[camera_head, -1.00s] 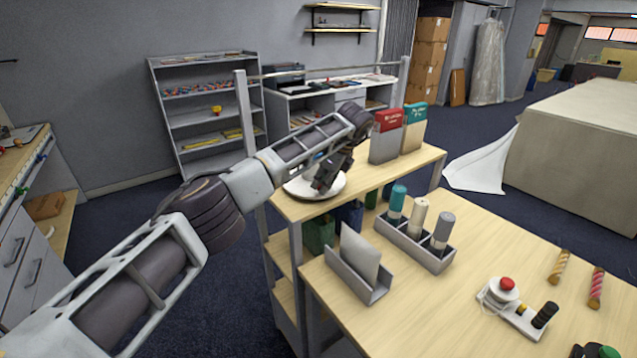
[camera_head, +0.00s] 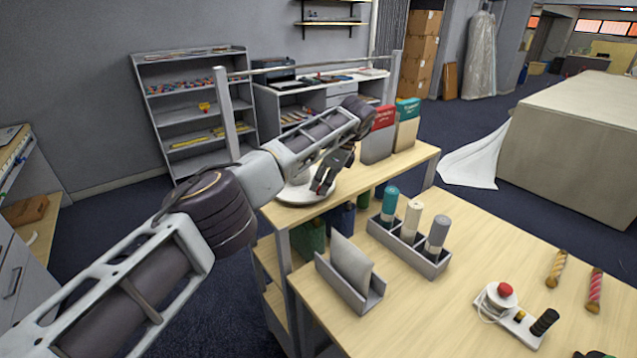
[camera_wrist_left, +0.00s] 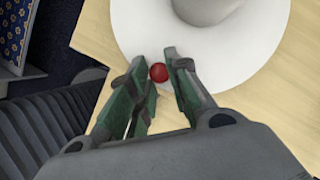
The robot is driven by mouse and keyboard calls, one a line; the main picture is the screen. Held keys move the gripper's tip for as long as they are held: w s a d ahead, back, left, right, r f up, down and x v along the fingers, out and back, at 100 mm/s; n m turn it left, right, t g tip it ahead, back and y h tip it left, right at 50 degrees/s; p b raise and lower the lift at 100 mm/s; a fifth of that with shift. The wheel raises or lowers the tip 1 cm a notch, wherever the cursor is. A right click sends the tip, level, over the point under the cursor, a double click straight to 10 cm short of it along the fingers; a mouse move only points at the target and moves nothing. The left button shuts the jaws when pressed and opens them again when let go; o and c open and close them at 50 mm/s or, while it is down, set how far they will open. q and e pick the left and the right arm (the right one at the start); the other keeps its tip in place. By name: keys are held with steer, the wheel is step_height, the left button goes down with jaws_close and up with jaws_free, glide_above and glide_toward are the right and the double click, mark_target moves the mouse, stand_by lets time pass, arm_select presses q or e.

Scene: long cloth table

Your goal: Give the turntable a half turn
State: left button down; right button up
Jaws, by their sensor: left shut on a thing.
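The white round turntable (camera_head: 288,196) sits on the wooden top at the back left of the table, partly hidden behind my left arm and gripper. In the left wrist view the turntable (camera_wrist_left: 250,50) fills the upper part, with a raised grey-white hub at its centre. A small red knob (camera_wrist_left: 159,73) stands near its rim. My left gripper (camera_head: 322,190) is over the near right part of the turntable. In the left wrist view its green-padded fingers (camera_wrist_left: 160,80) are closed around the red knob. My right gripper is out of view.
Red-topped (camera_head: 378,135) and green-topped (camera_head: 406,124) boxes stand right of the turntable. A grey rack with several cylinders (camera_head: 412,222) and a grey holder (camera_head: 350,272) stand nearer. A device with a red button (camera_head: 505,290) lies at front right.

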arm_select(q)
steer(key=shift+w+a+r, duration=0.15)
steer(key=shift+a+r, duration=0.05)
steer(key=c, duration=1.4)
jaws_free()
steer(key=shift+o, duration=0.5)
steer(key=shift+a+f, duration=0.1)
step_height(320, 180, up, 10)
steer(key=shift+f, duration=0.1)
